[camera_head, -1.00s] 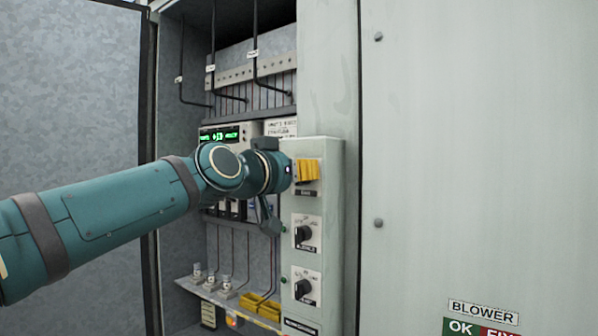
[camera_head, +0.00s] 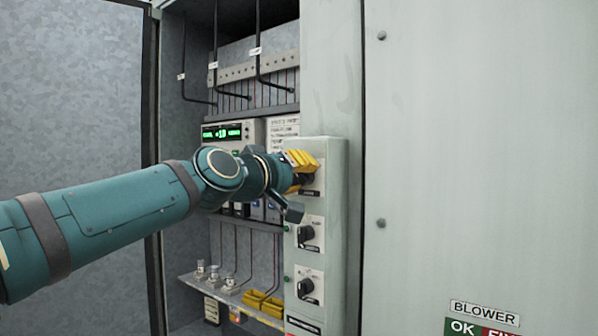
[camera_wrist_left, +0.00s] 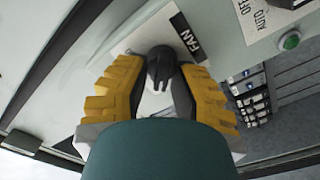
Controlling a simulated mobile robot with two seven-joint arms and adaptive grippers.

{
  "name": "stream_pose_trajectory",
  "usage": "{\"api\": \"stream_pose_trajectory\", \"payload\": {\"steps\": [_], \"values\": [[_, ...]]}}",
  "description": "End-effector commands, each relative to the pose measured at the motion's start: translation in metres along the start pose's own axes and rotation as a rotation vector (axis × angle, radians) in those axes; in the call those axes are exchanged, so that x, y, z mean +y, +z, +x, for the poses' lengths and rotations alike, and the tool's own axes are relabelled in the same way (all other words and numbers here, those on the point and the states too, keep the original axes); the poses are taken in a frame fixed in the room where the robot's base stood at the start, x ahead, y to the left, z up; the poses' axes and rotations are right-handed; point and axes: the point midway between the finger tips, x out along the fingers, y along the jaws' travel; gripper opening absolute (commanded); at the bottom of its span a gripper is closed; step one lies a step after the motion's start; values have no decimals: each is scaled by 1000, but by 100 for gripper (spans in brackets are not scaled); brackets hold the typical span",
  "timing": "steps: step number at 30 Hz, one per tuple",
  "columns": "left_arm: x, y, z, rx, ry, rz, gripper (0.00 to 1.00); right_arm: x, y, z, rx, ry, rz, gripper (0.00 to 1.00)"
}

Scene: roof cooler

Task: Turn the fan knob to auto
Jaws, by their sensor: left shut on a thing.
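The black fan knob (camera_wrist_left: 161,66) sits on a white plate with a black FAN label (camera_wrist_left: 187,38) in the left wrist view. My left gripper (camera_wrist_left: 160,82) has its yellow ridged fingers on either side of the knob and is shut on it. In the head view the left gripper (camera_head: 302,161) is at the top switch of the narrow grey panel (camera_head: 334,215), with its fingers tilted. There the fingers and wrist mostly hide the knob. I cannot read the fan's position marks or where the knob points. My right gripper is not in view.
Two more black knobs, the middle one (camera_head: 305,234) and the lower one (camera_head: 304,288), sit below on the same panel. A green button (camera_wrist_left: 290,41) is beside a plate marked OFF and AUTO. A lit green display (camera_head: 222,133) and wiring are inside the cabinet behind my arm.

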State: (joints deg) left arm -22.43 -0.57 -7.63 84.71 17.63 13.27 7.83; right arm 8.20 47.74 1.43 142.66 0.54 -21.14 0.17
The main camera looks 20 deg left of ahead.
Motion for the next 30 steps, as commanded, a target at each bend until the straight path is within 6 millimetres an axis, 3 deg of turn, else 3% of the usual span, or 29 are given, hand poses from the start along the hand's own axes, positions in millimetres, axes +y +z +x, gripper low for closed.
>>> {"api": "stream_pose_trajectory", "payload": {"steps": [16,17,19,30], "values": [[1,-2,-1,6,3,-27,0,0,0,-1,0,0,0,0],[1,-2,-1,6,3,-27,35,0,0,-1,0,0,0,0],[1,-2,0,5,3,-27,59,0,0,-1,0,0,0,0],[0,-1,-3,3,1,-27,59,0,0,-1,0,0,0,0]]}}
